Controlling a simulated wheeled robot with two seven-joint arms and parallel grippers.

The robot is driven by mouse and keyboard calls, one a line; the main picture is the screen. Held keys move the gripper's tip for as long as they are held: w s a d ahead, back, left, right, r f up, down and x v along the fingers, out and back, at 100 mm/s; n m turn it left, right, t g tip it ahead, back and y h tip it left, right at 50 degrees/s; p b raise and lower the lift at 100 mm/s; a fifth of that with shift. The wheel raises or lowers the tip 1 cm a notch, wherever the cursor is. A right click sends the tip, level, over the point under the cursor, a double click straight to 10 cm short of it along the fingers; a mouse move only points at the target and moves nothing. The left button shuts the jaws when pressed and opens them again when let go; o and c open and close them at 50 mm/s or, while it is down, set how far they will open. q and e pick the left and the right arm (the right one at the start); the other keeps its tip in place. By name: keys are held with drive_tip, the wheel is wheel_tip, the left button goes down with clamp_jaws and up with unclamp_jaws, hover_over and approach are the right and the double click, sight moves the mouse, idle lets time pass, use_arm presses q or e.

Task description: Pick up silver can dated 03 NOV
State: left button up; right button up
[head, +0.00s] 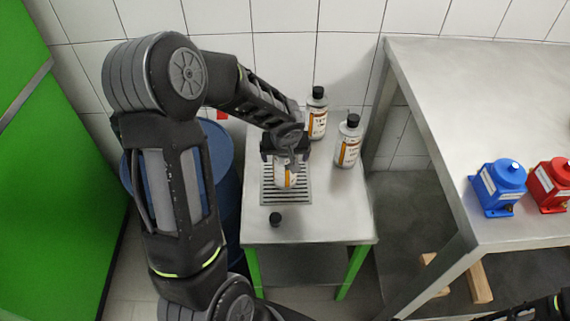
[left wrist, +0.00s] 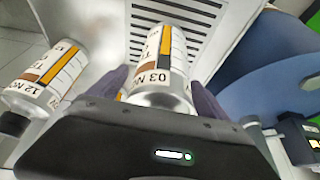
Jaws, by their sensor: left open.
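The silver can dated 03 NOV (left wrist: 160,62) has a white label with orange and brown bands. It stands on the slotted grate of the small metal table, and its lower part shows in the head view (head: 284,181). My left gripper (head: 286,165) is over it, with its open fingers on either side of the can. In the left wrist view the fingers of my left gripper (left wrist: 158,88) flank the can; contact cannot be told. A second silver can (left wrist: 45,82), dated 12 NOV, is to the left there. My right gripper is not clearly in view.
Two black-capped silver cans (head: 317,113) (head: 348,141) stand right of the grate (head: 300,196). A small black cap (head: 275,219) lies in front. A blue drum (head: 219,150) is left. A higher metal bench (head: 480,110) at right holds blue (head: 498,188) and red (head: 550,184) pumps.

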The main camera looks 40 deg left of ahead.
use_arm(q)
drive_tip(key=shift+c, duration=0.3)
drive_tip(key=c, duration=1.8)
clamp_jaws()
drive_tip(key=shift+r, duration=0.2)
